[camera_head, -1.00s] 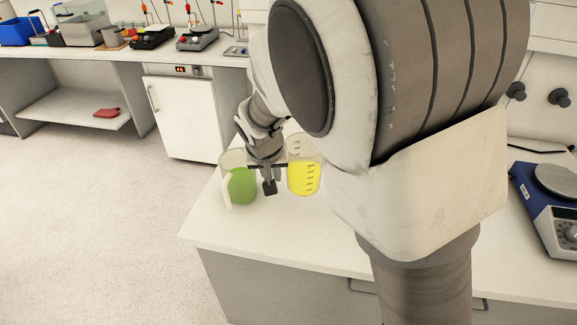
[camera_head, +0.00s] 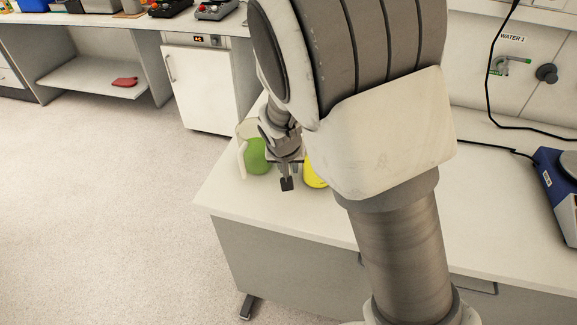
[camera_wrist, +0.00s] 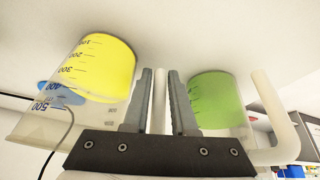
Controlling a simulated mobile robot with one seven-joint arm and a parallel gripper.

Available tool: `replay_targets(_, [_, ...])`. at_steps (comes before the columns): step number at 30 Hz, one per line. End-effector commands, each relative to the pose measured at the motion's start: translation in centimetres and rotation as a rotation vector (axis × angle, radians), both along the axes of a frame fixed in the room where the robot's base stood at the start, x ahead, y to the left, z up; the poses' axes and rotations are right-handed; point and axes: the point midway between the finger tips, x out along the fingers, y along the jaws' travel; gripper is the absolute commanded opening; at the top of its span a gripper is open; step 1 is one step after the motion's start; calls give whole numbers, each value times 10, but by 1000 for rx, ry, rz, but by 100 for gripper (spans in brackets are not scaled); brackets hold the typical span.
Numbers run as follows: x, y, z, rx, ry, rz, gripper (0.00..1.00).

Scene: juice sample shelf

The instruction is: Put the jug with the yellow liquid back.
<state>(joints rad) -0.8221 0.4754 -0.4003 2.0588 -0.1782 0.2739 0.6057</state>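The jug with yellow liquid (camera_head: 316,174) shows only partly in the head view, behind my arm. In the wrist view the yellow jug (camera_wrist: 100,68) fills the left side, with printed volume marks. My gripper (camera_head: 287,183) stands between the two jugs in the head view. In the wrist view my gripper (camera_wrist: 160,78) has a pale upright strip between its fingers, which looks like the yellow jug's handle. I cannot tell whether the yellow jug touches the bench.
The white bench top (camera_head: 290,218) is bare in front of the jugs, and its left edge lies close to the green jug. A blue balance (camera_head: 560,178) stands at the far right. Black cables (camera_head: 490,90) hang and lie behind. Open floor is at the left.

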Motion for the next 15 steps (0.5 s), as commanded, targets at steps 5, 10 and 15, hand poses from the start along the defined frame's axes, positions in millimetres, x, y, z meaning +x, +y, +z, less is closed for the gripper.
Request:
replay_targets(5, [0,0,0,0,0,0,48])
replay_targets(10, [0,0,1,0,0,0,48])
replay_targets(15, [-2,1,10,1,-2,2,48])
